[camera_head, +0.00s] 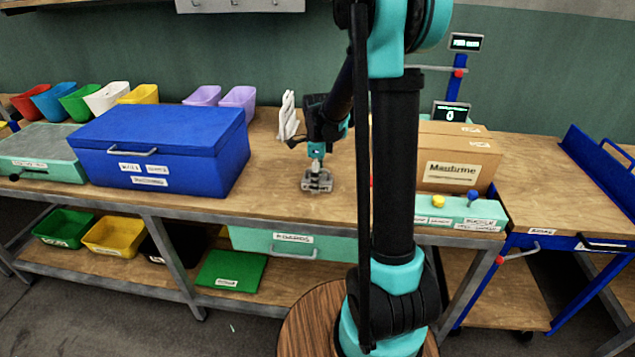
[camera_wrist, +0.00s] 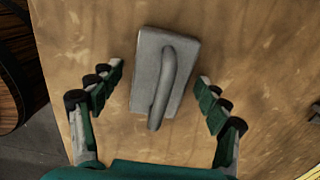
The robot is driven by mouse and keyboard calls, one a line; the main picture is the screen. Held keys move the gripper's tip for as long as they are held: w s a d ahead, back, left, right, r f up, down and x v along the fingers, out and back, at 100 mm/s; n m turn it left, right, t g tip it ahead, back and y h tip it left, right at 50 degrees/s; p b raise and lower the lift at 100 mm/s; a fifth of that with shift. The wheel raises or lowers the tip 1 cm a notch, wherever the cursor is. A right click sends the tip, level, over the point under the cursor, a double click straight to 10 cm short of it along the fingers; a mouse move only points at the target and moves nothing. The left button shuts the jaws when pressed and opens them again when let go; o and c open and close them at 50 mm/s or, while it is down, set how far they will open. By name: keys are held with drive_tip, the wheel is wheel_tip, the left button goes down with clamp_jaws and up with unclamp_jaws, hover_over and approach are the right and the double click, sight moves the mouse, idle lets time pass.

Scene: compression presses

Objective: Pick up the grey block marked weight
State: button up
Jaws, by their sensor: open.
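A grey block with a raised bar handle (camera_wrist: 150,75) lies on the wooden workbench in the wrist view. No marking is readable on it. My gripper (camera_wrist: 161,80) is open, with one finger to the left of the block and one to the right. A gap of bare wood shows on both sides, so neither finger appears to touch it. In the head view the grey block (camera_head: 317,182) is small and sits directly below my gripper, near the bench's front edge. The exact height of the fingertips above the bench cannot be told.
A large blue lidded box (camera_head: 160,150) stands to the left on the workbench (camera_head: 270,160). A cardboard box (camera_head: 458,160) and a teal button panel (camera_head: 465,212) are to the right, partly behind my arm. Coloured bins (camera_head: 105,98) line the back left.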

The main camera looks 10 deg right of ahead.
drive_tip(key=shift+c, duration=0.4)
clamp_jaws()
drive_tip(key=shift+r, duration=0.1)
